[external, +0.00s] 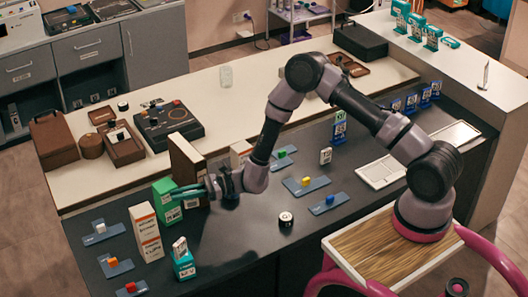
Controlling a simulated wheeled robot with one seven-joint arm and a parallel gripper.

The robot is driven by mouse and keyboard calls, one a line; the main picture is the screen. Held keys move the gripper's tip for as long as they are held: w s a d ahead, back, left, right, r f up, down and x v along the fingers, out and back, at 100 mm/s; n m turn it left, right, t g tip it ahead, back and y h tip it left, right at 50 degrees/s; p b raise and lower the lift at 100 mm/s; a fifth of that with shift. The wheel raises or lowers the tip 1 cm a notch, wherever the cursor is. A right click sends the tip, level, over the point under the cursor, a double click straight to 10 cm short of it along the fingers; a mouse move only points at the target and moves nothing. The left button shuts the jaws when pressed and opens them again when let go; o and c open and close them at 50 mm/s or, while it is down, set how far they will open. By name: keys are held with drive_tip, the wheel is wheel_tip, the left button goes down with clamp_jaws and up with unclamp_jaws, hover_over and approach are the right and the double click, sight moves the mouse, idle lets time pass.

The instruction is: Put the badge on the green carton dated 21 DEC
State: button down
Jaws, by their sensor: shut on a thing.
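My gripper (180,191) reaches left at the end of the arm, with its fingers at the upper right part of a tall green carton (163,208). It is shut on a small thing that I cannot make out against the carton. I cannot tell whether that thing touches the carton. A smaller teal-green carton (184,268) stands nearer the front, with a white card-like piece (180,246) at its top. The dates on the cartons are too small to read.
White and orange cartons (146,232) stand beside the green one, with a brown-sided carton (187,160) behind. Blue plates with coloured blocks (306,187) lie on the dark counter (235,250). Several blue stands (410,103) line the right.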

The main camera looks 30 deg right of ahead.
drive_tip(key=w+a+r+m+t+h, duration=0.4)
drive_tip(key=w+r+m+t+h, duration=0.15)
drive_tip(key=w+r+t, duration=0.5)
drive_tip(key=shift+m+g+y, duration=0.35)
drive_tip(key=shift+m+g, duration=0.1)
drive_tip(key=shift+g, duration=0.4)
drive_tip(key=f, duration=0.2)
drive_tip(key=w+f, duration=0.1)
drive_tip(key=f, duration=0.2)
drive_tip(key=w+f, duration=0.1)
drive_tip(key=f, duration=0.1)
drive_tip(key=shift+d+f, duration=0.25)
drive_tip(key=shift+f, duration=0.1)
drive_tip(key=shift+f, duration=0.1)
drive_tip(key=c, duration=0.8)
unclamp_jaws()
drive_tip(key=shift+c, duration=0.2)
